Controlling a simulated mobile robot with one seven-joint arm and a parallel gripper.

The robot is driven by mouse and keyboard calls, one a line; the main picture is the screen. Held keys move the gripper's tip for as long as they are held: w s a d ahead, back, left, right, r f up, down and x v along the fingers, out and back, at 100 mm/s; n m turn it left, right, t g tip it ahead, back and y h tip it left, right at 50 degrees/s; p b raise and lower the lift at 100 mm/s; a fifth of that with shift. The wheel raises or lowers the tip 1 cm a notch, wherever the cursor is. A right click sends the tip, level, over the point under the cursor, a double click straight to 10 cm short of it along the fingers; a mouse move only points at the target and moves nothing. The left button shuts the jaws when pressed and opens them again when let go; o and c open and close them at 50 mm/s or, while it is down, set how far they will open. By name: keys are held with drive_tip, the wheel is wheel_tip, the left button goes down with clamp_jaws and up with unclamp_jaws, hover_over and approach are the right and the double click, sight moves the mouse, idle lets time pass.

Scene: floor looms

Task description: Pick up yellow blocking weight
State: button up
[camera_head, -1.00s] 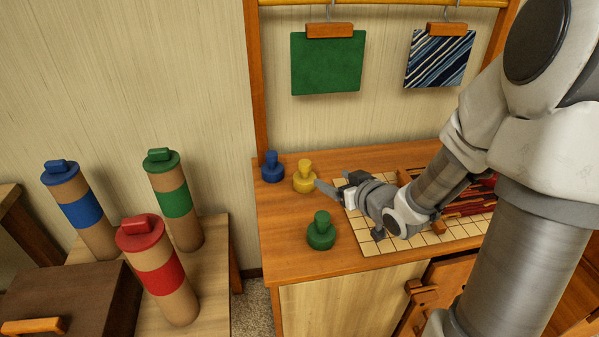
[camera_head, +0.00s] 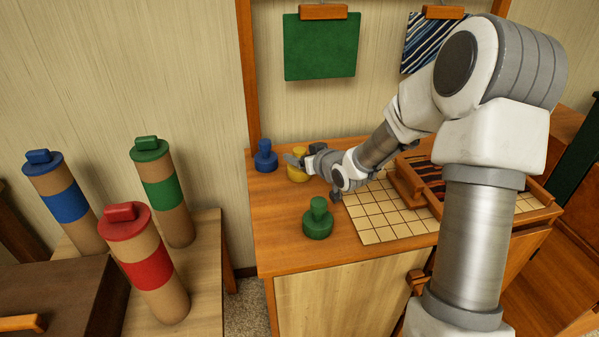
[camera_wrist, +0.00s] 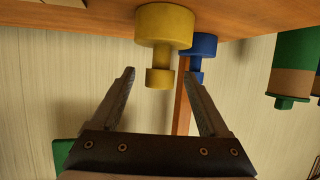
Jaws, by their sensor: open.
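The yellow blocking weight (camera_head: 297,168) stands on the wooden table top, partly hidden behind my gripper (camera_head: 296,161) in the head view. In the wrist view the yellow weight (camera_wrist: 161,40) appears upside down, its narrow knob pointing down between the tips of my gripper (camera_wrist: 160,82). The two fingers are apart, one on each side of the knob, and do not appear to touch it. The blue weight (camera_head: 265,157) stands just left of the yellow one, and it shows behind it in the wrist view (camera_wrist: 203,48). The green weight (camera_head: 318,220) stands nearer the front.
A gridded board (camera_head: 385,218) and a wooden frame with dark red strips lie right of the weights. Several banded tubes stand on a lower table at left, including a red one (camera_head: 146,268). A green cloth (camera_head: 320,48) hangs above the table.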

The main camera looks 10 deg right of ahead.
drive_tip(key=shift+x, duration=0.95)
clamp_jaws()
idle(0.6)
drive_tip(key=shift+r, duration=0.15)
